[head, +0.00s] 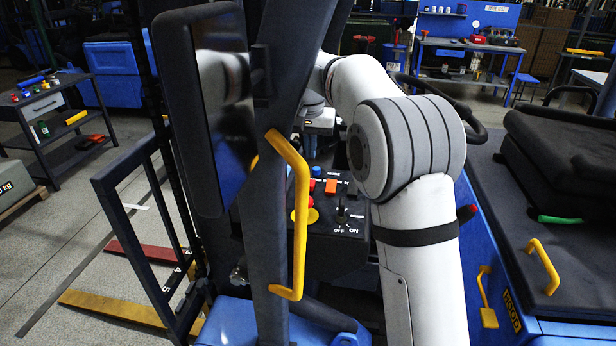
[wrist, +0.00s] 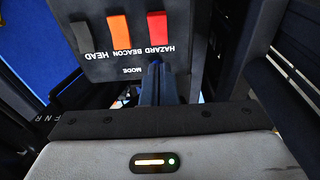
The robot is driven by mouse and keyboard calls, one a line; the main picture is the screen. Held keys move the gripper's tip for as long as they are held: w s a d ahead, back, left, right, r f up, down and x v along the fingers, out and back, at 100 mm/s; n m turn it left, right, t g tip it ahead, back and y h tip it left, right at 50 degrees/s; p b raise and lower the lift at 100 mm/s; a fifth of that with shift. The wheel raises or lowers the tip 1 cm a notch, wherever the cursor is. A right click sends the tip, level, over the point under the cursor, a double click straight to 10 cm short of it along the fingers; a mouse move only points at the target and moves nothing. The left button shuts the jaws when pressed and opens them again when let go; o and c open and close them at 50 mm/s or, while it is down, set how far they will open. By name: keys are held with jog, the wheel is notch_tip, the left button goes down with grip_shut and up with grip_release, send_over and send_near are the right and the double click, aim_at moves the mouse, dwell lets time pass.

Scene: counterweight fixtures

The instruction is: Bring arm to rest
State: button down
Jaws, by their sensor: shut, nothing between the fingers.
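My white arm (head: 418,200) rises at the centre right of the head view and bends away beyond the dark pillar. My gripper (wrist: 157,72) shows in the wrist view as narrow dark fingers held together, with nothing between them. The fingers point toward a dark switch panel (wrist: 110,66) with a grey, an orange and a red rocker, labelled HEAD, BEACON and HAZARD. The fingertips overlap the panel's edge in the picture; I cannot tell whether they touch it. In the head view the gripper's fingers cannot be made out.
A dark pillar (head: 283,200) with a yellow grab handle (head: 300,215) and a mirror (head: 205,105) stands close in front. A control box (head: 340,222) with a key switch sits between pillar and arm. A black seat (head: 565,150) and blue hood (head: 500,270) are at right.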

jog(key=s+d+r, duration=0.2)
jog(key=s+d, duration=0.3)
jog(key=s, duration=0.4)
jog(key=s+d+f, duration=0.2)
jog(key=s+f, duration=0.1)
jog(key=s, duration=0.6)
jog(key=s+d+f+n+t+b, duration=0.1)
jog(key=s+d+f, duration=0.2)
jog(key=s, duration=0.6)
jog(key=s+d+f+n+b, duration=0.1)
jog(key=s+d+f, duration=0.2)
jog(key=s, duration=0.7)
jog(key=shift+d+f+t, duration=0.15)
jog(key=shift+f+t, duration=0.05)
jog(key=shift+t, duration=0.1)
